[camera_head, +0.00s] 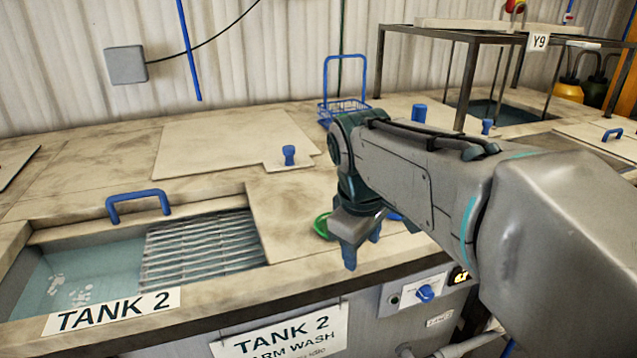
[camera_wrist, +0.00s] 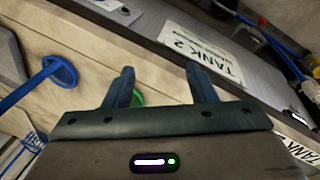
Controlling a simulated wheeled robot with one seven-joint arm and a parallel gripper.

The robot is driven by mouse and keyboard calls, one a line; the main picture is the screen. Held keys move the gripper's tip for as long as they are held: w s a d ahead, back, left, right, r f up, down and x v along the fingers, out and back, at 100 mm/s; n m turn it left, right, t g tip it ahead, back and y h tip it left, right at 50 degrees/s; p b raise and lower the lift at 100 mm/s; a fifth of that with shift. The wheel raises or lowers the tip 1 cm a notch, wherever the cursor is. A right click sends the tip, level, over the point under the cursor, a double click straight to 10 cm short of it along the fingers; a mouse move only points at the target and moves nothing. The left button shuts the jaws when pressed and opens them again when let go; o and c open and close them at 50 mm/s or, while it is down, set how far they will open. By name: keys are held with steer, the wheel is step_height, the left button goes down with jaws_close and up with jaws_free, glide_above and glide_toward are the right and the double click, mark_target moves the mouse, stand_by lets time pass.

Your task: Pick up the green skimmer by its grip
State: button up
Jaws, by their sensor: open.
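The green skimmer shows in the head view as a small part of a green ring (camera_head: 321,226) on the beige deck. My gripper hides the rest of it. In the wrist view a small green piece (camera_wrist: 138,98) shows just beside the left finger, near the gripper's base; its grip cannot be made out. My gripper (camera_head: 362,248) is open and points down above the deck, near the front edge beside the green ring. In the wrist view the space between the fingertips (camera_wrist: 161,72) looks empty.
A blue ring-shaped tool with a handle (camera_wrist: 58,72) lies left of the fingers in the wrist view. Tank 2's open bath with a metal grate (camera_head: 200,248) is left of my gripper. A blue wire basket (camera_head: 342,108) and a blue-knobbed lid (camera_head: 235,142) are farther back.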

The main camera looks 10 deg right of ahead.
mark_target(341, 116)
steer(key=w+a+r+n+h+p, duration=0.1)
steer(key=w+r+n+p, duration=0.1)
steer(key=w+r+n, duration=0.45)
steer(key=w+a+r+n+h+p, duration=0.1)
steer(key=w+r+n+p, duration=0.2)
steer(key=r, duration=0.7)
steer(key=w+a+r+n+p, duration=0.1)
steer(key=w+a+r+n, duration=0.1)
steer(key=w+r+n, duration=0.5)
steer(key=shift+m+h, duration=0.3)
steer(key=shift+m, duration=0.15)
steer(key=x, duration=0.2)
steer(key=s+x, duration=0.1)
steer(key=x, duration=0.4)
steer(key=shift+s+d+f+b, duration=0.2)
steer(key=shift+d+f+b, duration=0.15)
steer(key=shift+d+f, duration=0.1)
steer(key=shift+s+p+x, duration=0.15)
steer(key=shift+x, duration=1.1)
steer(key=shift+s+p+x, duration=0.1)
steer(key=shift+p+x, duration=0.05)
steer(key=shift+x, duration=1.05)
jaws_close()
